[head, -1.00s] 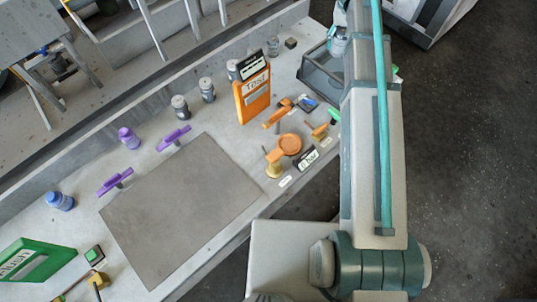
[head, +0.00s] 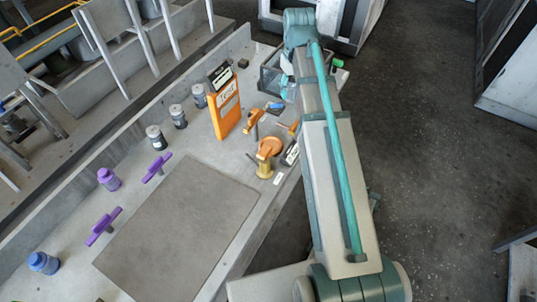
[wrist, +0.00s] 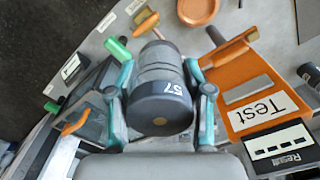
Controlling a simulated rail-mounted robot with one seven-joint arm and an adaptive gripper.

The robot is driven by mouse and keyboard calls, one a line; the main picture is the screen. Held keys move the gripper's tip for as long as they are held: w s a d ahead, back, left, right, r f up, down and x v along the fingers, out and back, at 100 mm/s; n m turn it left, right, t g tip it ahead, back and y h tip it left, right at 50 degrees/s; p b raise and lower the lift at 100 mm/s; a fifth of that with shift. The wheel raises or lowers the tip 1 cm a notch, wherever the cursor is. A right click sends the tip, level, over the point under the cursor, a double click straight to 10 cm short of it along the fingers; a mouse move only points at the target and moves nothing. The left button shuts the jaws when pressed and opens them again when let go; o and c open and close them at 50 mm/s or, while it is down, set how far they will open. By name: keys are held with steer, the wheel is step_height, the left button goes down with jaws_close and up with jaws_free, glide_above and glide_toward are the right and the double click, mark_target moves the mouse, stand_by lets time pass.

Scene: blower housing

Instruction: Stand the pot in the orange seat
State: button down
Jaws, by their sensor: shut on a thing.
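The pot (wrist: 160,85) is a grey ribbed cylinder with a dark end marked 57, facing the wrist camera. My gripper (wrist: 159,68) is shut on it, with one teal finger on each side. In the head view my gripper (head: 288,90) is at the far end of the bench, by the dark tray, and my arm hides most of the pot. The orange seat, a round shallow dish (wrist: 198,9), lies on the bench at the top of the wrist view, apart from the pot.
The dark tray (head: 268,78) stands close to my gripper. An orange Test board (head: 227,108) stands left of the seat. Several jars (head: 156,138) line the back. A grey mat (head: 178,225) lies bare in front.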

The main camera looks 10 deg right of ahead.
steer(key=s+d+f+n+b, duration=0.25)
steer(key=s+n, duration=0.25)
steer(key=n, duration=0.4)
steer(key=s+d+f+n+b, duration=0.25)
steer(key=s+n, duration=0.25)
steer(key=n, duration=0.3)
steer(key=shift+n, duration=0.3)
steer(key=w+a+f+p, duration=0.1)
steer(key=w+a+f, duration=0.1)
steer(key=a+f, duration=0.1)
steer(key=w+a+f+p, duration=0.1)
steer(key=w+a+f, duration=0.1)
steer(key=a, duration=0.3)
steer(key=w+a+f+p, duration=0.1)
steer(key=w+a+f, duration=0.2)
steer(key=a+f, duration=0.1)
steer(key=shift+a+f, duration=0.2)
steer(key=shift+f, duration=1.95)
steer(key=shift+f, duration=0.1)
steer(key=shift+c, duration=2.4)
jaws_free()
